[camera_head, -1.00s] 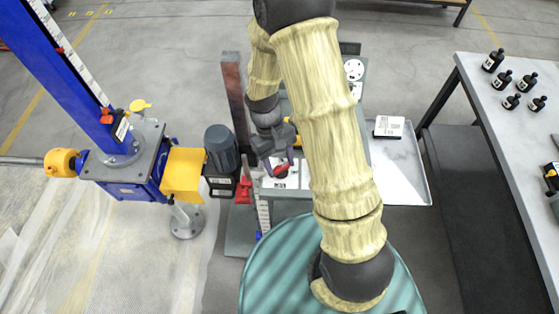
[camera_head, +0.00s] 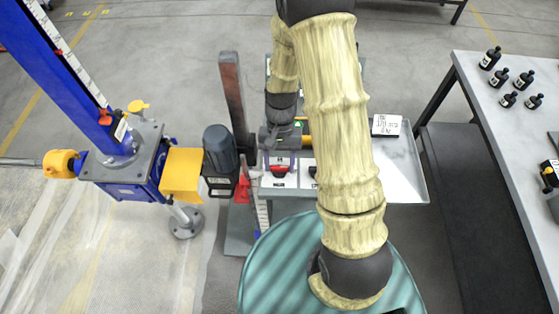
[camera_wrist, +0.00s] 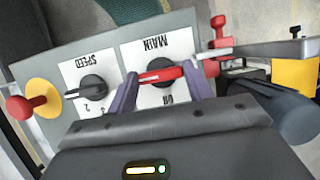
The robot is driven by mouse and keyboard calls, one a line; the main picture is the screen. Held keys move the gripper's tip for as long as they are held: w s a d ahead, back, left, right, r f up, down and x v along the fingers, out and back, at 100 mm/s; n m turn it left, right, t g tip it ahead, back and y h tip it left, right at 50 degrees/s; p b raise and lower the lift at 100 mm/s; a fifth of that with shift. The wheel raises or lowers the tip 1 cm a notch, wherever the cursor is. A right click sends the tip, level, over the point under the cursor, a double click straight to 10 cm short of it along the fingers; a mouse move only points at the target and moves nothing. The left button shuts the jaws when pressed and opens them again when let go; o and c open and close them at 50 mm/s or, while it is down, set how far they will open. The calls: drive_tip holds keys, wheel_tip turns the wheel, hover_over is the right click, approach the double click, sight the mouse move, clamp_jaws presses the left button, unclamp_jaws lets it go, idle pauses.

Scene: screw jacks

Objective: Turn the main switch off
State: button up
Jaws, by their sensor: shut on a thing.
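The main switch is a red bar handle on a black knob, on a white plate marked MAIN. In the wrist view the red handle (camera_wrist: 160,74) lies nearly level across the picture, slightly tilted. My gripper (camera_wrist: 159,84) has its two purple fingers at either end of this handle, shut on it. Lettering that looks like ON shows upside down just below the knob; the rest of the plate's lower part is hidden by my gripper. In the head view the red handle (camera_head: 279,169) shows below my gripper (camera_head: 279,158), lying crosswise.
In the wrist view a black SPEED knob (camera_wrist: 93,88) and a red mushroom button on a yellow disc (camera_wrist: 43,92) sit left on the same panel. A red part (camera_wrist: 219,32) stands close right. In the head view a motor (camera_head: 220,150) is left of the panel, a metal tray (camera_head: 405,175) right.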

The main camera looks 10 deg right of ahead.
idle(0.3)
drive_tip(key=o, duration=1)
